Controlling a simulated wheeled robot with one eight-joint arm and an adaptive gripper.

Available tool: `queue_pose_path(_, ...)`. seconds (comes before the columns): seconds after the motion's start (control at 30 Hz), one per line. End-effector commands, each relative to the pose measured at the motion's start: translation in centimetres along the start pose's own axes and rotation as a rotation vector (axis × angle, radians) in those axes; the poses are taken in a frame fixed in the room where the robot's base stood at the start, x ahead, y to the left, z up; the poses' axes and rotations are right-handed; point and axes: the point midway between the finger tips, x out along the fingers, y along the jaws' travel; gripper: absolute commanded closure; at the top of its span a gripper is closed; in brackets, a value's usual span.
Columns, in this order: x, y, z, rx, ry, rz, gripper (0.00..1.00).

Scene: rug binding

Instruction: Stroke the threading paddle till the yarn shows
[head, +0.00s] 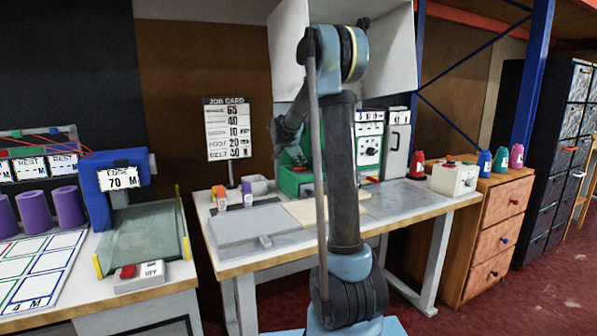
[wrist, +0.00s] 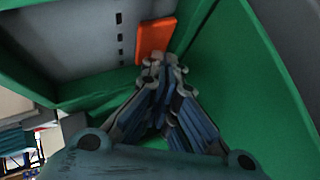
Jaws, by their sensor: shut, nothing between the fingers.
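The green machine (head: 292,182) stands on the middle bench, partly hidden behind my arm. In the wrist view its green wall (wrist: 245,85) rises on the right, with a grey panel (wrist: 90,32) at the upper left. A flat orange piece (wrist: 156,38), which looks like the threading paddle, sits at the panel's right edge. My gripper (wrist: 163,62) is shut and empty, its tips just below the orange piece in the picture. I cannot tell whether they touch it. No yarn can be made out near the paddle. My gripper's fingers are not clear in the head view.
The left bench holds a blue edge machine (head: 108,185) and purple rolls (head: 68,208).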

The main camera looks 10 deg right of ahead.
Motion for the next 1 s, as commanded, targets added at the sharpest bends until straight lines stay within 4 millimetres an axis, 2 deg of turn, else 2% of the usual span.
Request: queue_pose_path(1.0,0.65,0.47,0.48,0.0,0.0,0.0,1.0)
